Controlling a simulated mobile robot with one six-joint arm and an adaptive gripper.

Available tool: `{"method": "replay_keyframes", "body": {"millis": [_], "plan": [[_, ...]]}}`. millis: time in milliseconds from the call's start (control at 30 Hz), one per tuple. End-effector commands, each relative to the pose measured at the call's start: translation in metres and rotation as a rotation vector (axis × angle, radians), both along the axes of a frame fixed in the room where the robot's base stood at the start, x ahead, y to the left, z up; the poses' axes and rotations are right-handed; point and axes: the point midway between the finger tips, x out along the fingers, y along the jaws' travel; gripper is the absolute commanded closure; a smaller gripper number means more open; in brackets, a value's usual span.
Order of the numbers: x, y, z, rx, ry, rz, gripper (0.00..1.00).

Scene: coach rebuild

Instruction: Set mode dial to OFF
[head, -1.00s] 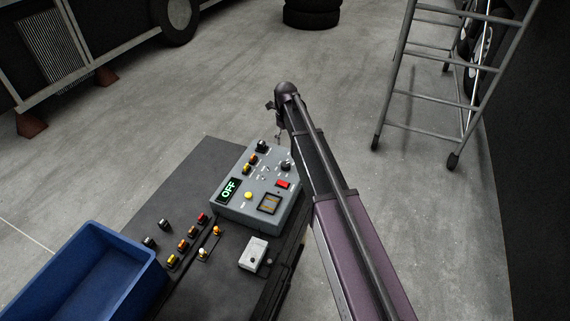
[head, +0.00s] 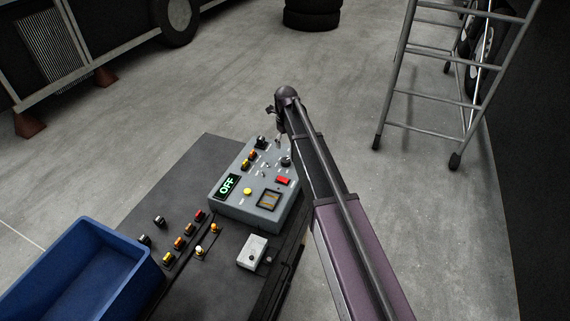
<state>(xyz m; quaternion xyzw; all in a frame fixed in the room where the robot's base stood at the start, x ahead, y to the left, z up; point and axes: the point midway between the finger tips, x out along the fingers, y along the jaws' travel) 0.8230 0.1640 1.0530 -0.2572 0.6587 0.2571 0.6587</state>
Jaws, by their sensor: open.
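The grey control box (head: 236,205) sits on the dark bench. Its display (head: 228,186) shows OFF in green. A black round dial (head: 286,161) is at the box's right side, close to my arm; its pointer is too small to read. Another black knob (head: 261,142) is at the box's far end. I cannot tell from labels which is the mode dial. My gripper (head: 279,136) is at the far end of my arm, above the box's far right edge. It is small and partly hidden by the arm, with nothing visibly held.
A blue bin (head: 140,254) stands at the bench's left. Several loose coloured switches (head: 185,240) and a small white box (head: 252,252) lie on the dark bench (head: 200,160). A metal ladder (head: 432,128) stands on the right, with tyres (head: 312,17) behind. The floor between is clear.

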Motion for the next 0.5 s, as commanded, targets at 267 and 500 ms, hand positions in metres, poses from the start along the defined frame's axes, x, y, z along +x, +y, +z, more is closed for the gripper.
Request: {"method": "replay_keyframes", "body": {"millis": [267,500], "plan": [[0.0,0.0,-0.025,0.0,0.0,0.0,0.1],[0.0,0.0,-0.044,0.0,0.0,0.0,0.1]]}}
